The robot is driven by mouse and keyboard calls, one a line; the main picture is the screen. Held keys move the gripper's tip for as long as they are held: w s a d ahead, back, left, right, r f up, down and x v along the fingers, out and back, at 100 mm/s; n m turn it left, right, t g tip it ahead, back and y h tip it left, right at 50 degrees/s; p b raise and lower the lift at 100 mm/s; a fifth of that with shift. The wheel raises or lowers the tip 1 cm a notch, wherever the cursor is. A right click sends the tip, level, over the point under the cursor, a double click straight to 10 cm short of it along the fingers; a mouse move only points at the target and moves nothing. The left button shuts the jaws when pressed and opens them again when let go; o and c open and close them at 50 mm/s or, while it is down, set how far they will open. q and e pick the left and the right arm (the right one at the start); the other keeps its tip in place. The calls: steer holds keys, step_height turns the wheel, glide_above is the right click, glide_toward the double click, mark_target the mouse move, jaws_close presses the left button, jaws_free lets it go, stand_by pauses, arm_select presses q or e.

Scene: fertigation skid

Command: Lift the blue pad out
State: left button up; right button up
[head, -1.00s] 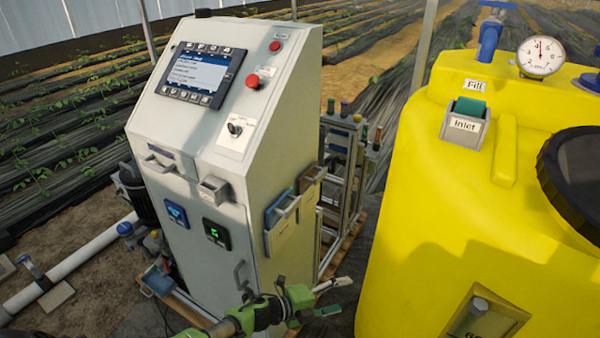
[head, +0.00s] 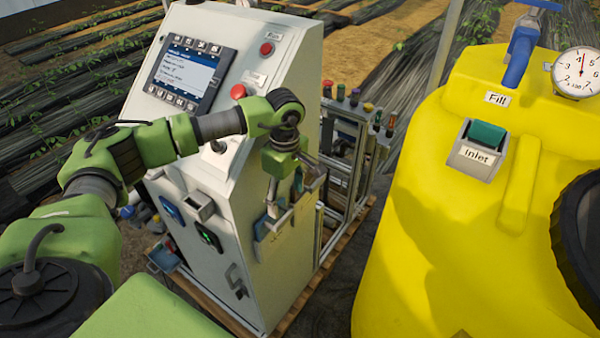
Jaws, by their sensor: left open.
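The gripper is open. My right gripper is out of view.
A green pad (head: 487,134) sits in the Inlet holder on the yellow tank (head: 420,220). A pipe rack (head: 345,150) stands behind the cabinet.

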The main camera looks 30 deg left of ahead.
mark_target(284, 217)
arm_select(q)
steer(key=shift+w+a+r, duration=0.1)
steer(key=shift+w+a, duration=0.2)
steer(key=shift+w, duration=0.1)
steer(key=shift+s, duration=0.15)
steer(key=shift+s+b, duration=0.35)
steer(key=shift+s, duration=0.65)
steer(key=shift+s+f+b, duration=0.1)
steer(key=shift+f+b, duration=0.35)
steer(key=shift+f, duration=0.35)
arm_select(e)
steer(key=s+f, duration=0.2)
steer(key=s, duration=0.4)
arm_select(q)
steer(key=f+b, duration=0.1)
steer(key=f, duration=0.1)
steer(key=w+f+b, duration=0.1)
steer(key=f+b, duration=0.1)
steer(key=shift+f, duration=0.35)
steer(key=shift+s+f+b, duration=0.15)
steer(key=shift+f+b, duration=0.5)
steer(key=shift+f, duration=0.3)
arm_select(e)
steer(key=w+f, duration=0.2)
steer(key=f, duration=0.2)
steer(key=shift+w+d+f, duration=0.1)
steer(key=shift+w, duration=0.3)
